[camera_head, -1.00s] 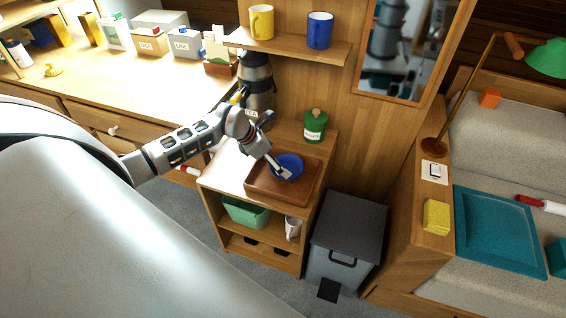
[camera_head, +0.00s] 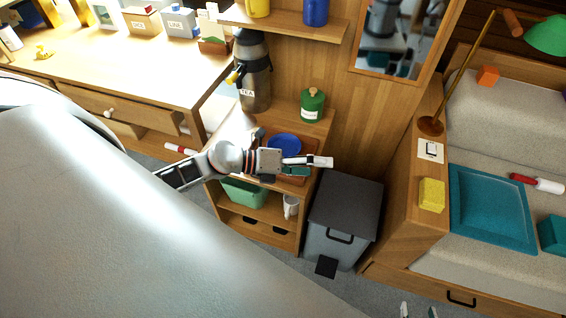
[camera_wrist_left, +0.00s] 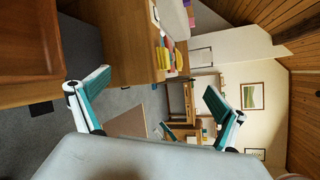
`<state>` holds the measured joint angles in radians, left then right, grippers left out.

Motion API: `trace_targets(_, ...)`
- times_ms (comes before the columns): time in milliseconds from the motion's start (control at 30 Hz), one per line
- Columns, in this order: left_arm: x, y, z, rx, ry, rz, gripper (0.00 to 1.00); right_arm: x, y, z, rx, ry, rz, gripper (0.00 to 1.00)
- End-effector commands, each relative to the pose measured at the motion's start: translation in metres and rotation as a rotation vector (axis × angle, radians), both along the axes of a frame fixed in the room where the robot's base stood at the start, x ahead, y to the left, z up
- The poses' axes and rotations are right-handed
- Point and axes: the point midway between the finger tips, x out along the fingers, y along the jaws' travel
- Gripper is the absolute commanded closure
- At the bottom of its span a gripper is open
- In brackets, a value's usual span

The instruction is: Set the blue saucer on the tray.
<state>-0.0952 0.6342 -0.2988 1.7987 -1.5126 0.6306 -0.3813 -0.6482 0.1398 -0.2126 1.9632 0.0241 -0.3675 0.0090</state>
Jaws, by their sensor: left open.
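The blue saucer (camera_head: 284,144) lies on the brown wooden tray (camera_head: 313,147) on top of the small cabinet. Its near side and much of the tray are hidden behind my left gripper. My left gripper (camera_head: 322,164) is open and empty, in front of the saucer and pointing right. In the left wrist view its two fingers (camera_wrist_left: 155,100) are wide apart with nothing between them. A reddish-brown surface (camera_wrist_left: 30,40), seemingly the tray, shows left of them. Two pale fingertips of my right gripper (camera_head: 419,311) show at the bottom edge, apart, with nothing between them.
A green canister (camera_head: 312,105) and a tea flask (camera_head: 254,80) stand behind the tray. A grey bin (camera_head: 344,215) is right of the cabinet. A teal tray-like panel (camera_head: 492,208) and yellow sponge (camera_head: 432,195) are farther right. A shelf (camera_head: 285,28) is above.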

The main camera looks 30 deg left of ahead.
Motion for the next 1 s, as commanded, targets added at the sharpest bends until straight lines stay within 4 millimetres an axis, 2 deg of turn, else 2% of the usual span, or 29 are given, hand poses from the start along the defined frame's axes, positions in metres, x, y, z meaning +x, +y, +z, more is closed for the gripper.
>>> trace_targets(33,-0.006,-0.010,0.003,-0.131,0.053,0.072,0.01,0.000,0.000,0.000,0.000,0.000,0.000,0.60)
trace_targets(100,-0.010,-0.013,0.008,-0.310,0.136,0.186,0.01,0.000,0.000,0.000,0.000,0.000,0.000,0.60)
trace_targets(233,-0.020,-0.006,-0.002,-0.622,0.326,0.420,0.01,0.000,0.000,0.000,0.001,0.000,-0.001,0.60)
trace_targets(367,-0.041,0.010,-0.034,-0.903,0.556,0.674,0.01,0.000,0.000,0.000,0.001,0.000,-0.001,0.60)
trace_targets(500,-0.081,0.018,-0.085,-1.152,0.825,0.940,0.01,0.000,0.000,0.000,0.000,0.001,-0.001,0.60)
trace_targets(600,-0.113,0.015,-0.116,-1.279,0.993,1.090,0.01,0.000,0.000,0.000,0.000,0.001,-0.001,0.60)
trace_targets(733,-0.144,0.007,-0.140,-1.375,1.144,1.213,0.01,-0.001,0.000,-0.001,0.000,0.001,-0.001,0.60)
trace_targets(833,-0.156,0.003,-0.148,-1.410,1.201,1.255,0.01,-0.001,0.000,-0.001,0.000,0.002,-0.001,0.60)
trace_targets(1000,-0.158,0.002,-0.150,-1.418,1.216,1.265,0.01,-0.001,0.000,-0.001,0.000,0.003,-0.001,0.60)
